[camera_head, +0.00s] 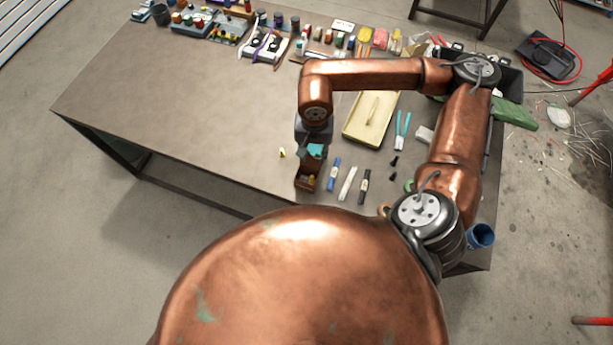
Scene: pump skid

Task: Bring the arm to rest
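My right arm reaches in from the right over the workbench (200,100), bent at the elbow, with its last link pointing down. My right gripper (313,143) is at the end of it, seen from above and small. Its fingers are mostly hidden, so I cannot tell if they are open or shut. My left arm and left gripper are not in view.
A cream tray (368,122), blue-handled pliers (402,128) and several markers (347,184) lie right of the gripper. Tools and small containers line the bench's back edge. A blue cup (481,236) is at the near right corner. The bench's left half is clear.

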